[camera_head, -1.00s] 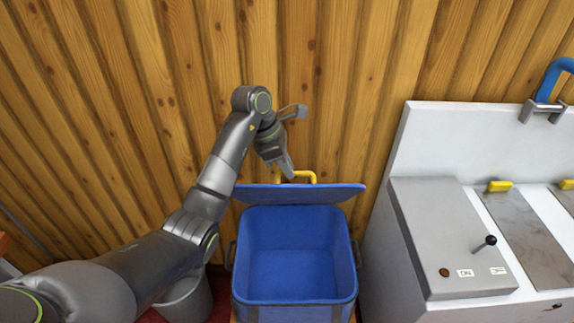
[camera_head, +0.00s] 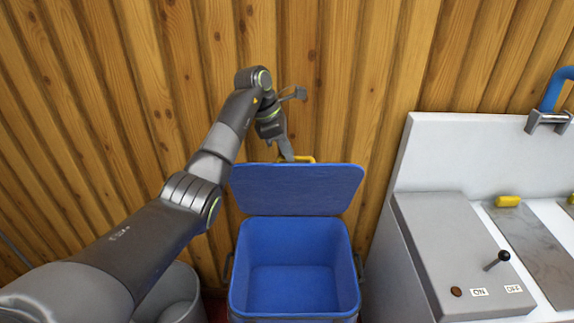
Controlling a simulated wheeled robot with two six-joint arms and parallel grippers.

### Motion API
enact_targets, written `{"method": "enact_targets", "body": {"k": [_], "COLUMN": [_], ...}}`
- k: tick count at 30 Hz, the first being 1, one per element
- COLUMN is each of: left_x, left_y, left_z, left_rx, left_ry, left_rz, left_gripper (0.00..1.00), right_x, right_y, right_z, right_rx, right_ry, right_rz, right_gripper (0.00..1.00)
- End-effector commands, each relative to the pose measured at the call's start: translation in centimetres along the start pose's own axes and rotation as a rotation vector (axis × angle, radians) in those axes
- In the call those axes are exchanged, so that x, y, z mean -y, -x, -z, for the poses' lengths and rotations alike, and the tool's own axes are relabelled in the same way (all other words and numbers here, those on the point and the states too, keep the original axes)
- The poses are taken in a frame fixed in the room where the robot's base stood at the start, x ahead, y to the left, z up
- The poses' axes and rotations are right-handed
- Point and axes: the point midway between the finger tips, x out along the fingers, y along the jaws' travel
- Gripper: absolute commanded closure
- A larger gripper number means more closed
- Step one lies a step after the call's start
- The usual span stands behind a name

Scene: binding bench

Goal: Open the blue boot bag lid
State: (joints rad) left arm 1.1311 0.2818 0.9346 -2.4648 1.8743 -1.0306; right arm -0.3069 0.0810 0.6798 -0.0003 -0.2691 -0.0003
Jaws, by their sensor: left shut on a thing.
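The blue boot bag (camera_head: 291,255) stands below the wooden wall with its mouth open; its inside looks empty. Its blue lid (camera_head: 297,188) is raised at the back edge, leaning a little with its inner face towards me. A yellow handle (camera_head: 304,159) shows just above the lid's top edge, partly hidden behind it. My left gripper (camera_head: 286,155) reaches in from the left and is shut on the yellow handle, its fingertips partly hidden behind the lid. My right gripper is not in view.
A grey and white machine (camera_head: 455,255) with a black-knobbed lever (camera_head: 498,260) stands to the right of the bag. A grey bin (camera_head: 178,296) sits at the lower left, partly behind my left arm. The wooden wall (camera_head: 350,80) is close behind the lid.

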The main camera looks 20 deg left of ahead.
Motion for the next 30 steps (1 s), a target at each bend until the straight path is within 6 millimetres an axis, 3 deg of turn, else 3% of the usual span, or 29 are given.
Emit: {"method": "enact_targets", "body": {"k": [7,30], "left_x": [-1.9,-1.9], "left_y": [0.5,0.4], "left_z": [-0.3,-0.3], "left_rx": [0.003,0.003], "left_ry": [-0.002,-0.002], "left_rz": [-0.005,-0.002], "left_gripper": [1.00,1.00], "right_x": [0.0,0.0], "right_y": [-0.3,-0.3], "right_z": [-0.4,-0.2], "right_rx": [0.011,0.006], "right_ry": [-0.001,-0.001], "right_rz": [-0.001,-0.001], "right_gripper": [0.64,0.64]}}
